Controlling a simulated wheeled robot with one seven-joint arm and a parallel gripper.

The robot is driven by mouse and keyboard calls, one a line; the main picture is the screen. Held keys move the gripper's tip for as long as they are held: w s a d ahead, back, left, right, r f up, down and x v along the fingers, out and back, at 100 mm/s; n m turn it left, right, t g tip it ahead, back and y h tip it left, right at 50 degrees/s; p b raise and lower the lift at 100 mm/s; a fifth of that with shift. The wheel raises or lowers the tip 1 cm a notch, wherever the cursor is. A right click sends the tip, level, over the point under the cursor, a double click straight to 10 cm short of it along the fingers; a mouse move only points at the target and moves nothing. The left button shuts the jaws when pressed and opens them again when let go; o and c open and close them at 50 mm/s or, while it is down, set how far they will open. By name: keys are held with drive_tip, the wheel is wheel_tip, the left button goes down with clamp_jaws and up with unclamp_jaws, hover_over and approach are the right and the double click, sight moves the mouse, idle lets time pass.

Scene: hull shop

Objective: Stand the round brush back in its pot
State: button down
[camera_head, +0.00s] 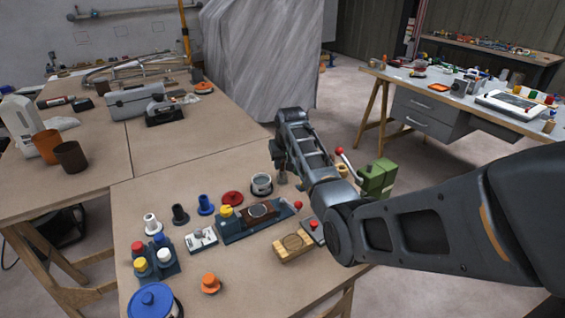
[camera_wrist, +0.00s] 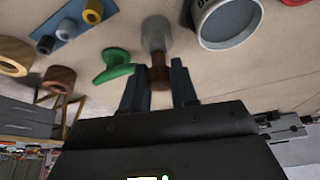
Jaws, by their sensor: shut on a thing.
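My gripper (camera_head: 280,163) is over the far right part of the near table. In the wrist view my gripper (camera_wrist: 159,88) is shut on the brown handle of the round brush (camera_wrist: 157,73). The brush's pale grey end points away from the jaws, toward the tabletop. In the head view only a small grey bit of the brush (camera_head: 282,178) shows below the jaws. A round grey-white pot (camera_head: 262,184) stands just left of it. The pot (camera_wrist: 229,22) is beside the brush in the wrist view, apart from it. I cannot tell whether the brush touches the table.
A green object (camera_wrist: 114,66) lies close to the brush. A dark base with a yellow knob (camera_head: 227,212), a red disc (camera_head: 232,198) and a wooden block (camera_head: 293,246) are near the pot.

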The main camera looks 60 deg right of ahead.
drive_tip(key=shift+f+b, duration=0.35)
drive_tip(key=shift+f, duration=0.2)
drive_tip(key=c, duration=1.1)
unclamp_jaws()
drive_tip(key=shift+c, duration=0.2)
drive_tip(key=p+v, duration=0.3)
drive_tip(key=v, duration=0.8)
